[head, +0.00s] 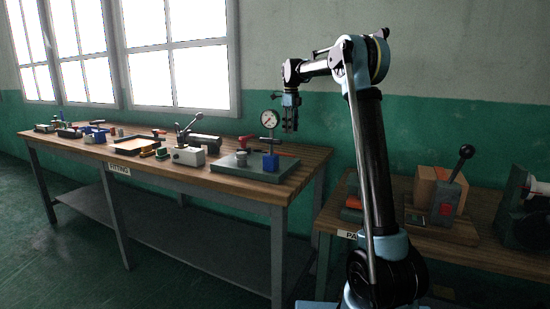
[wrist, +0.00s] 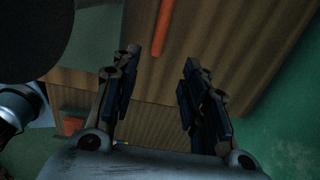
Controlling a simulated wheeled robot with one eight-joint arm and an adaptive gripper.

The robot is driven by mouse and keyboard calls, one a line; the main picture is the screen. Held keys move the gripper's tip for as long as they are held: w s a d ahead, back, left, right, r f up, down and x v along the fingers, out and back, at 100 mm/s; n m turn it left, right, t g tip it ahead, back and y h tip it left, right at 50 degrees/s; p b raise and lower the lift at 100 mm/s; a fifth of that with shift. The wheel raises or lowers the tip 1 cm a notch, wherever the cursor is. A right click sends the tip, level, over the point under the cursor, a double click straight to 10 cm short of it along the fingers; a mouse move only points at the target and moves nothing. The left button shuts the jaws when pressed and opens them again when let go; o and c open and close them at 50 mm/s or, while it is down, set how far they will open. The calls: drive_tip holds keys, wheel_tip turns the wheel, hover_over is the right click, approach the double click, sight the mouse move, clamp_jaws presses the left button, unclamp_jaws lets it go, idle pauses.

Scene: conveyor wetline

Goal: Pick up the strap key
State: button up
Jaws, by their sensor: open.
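My gripper (head: 290,124) hangs fingers down in the air by the right end of the long wooden bench (head: 262,190) in the head view. In the wrist view its two fingers (wrist: 160,62) are spread apart with nothing between them. A long orange-red bar (wrist: 161,28) lies on a wooden top beyond the fingertips, apart from them. I cannot tell for sure which item is the strap key.
A dial gauge stand (head: 268,120) with a blue block (head: 270,162) stands at the bench's right end. A lever press (head: 187,154) and several small tools are farther left. The lower right table holds a lever device (head: 445,203) and a dark green machine (head: 528,212).

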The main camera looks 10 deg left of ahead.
wheel_tip(320, 180, down, 7)
drive_tip(key=shift+f, duration=0.15)
drive_tip(key=f, duration=0.4)
drive_tip(key=shift+w+a, duration=0.1)
drive_tip(key=shift+a, duration=0.3)
drive_tip(key=shift+f, duration=0.7)
drive_tip(key=shift+c, duration=0.2)
clamp_jaws()
